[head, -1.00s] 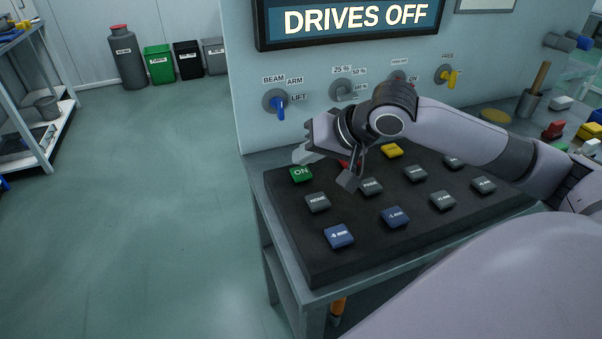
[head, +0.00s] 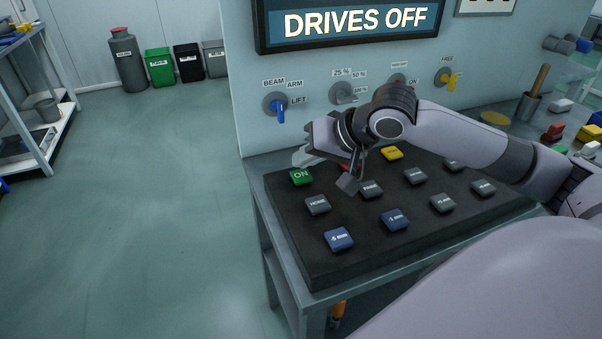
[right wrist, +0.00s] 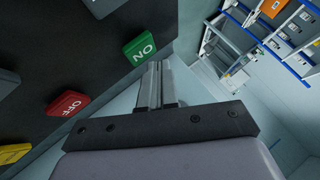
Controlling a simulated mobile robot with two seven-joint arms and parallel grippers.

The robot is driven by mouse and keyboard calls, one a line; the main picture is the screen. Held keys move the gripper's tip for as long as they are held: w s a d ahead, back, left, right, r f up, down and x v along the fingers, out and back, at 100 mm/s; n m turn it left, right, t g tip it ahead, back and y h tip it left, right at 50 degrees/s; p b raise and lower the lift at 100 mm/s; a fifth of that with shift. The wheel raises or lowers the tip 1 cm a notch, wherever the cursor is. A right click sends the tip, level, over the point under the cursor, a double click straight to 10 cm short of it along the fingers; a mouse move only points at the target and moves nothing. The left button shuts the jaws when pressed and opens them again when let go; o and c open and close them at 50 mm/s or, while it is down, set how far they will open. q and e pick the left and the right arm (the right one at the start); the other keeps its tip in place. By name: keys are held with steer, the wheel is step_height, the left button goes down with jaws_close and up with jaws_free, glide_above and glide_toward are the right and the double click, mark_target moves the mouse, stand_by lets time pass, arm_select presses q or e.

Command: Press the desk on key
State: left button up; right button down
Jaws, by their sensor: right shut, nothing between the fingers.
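The green ON key (head: 301,177) sits at the back left corner of the dark key desk (head: 290,252). It also shows in the right wrist view (right wrist: 140,48), just beyond the fingertips. My right gripper (head: 301,158) is shut and empty, at the far side of the ON key. Its fingers (right wrist: 158,66) end close to the key's edge; I cannot tell whether they touch it. The red OFF key (right wrist: 68,103) is partly hidden behind my right arm in the head view. The display (head: 355,22) reads DRIVES OFF. My left gripper is not in view.
The wall panel behind the desk carries a blue-handled BEAM/ARM/LIFT selector (head: 278,106) and a yellow-handled knob (head: 449,78). Several grey keys, two blue keys and a yellow key (head: 392,153) share the desk. Open floor lies to the left.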

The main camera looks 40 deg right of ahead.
stand_by(0.7)
steer(key=shift+f, duration=0.15)
steer(key=shift+f, duration=0.3)
steer(key=shift+f, duration=0.45)
stand_by(0.8)
steer(key=shift+r+p, duration=0.1)
steer(key=shift+p, duration=0.25)
steer(key=shift+r+p, duration=0.75)
steer(key=shift+p, duration=0.35)
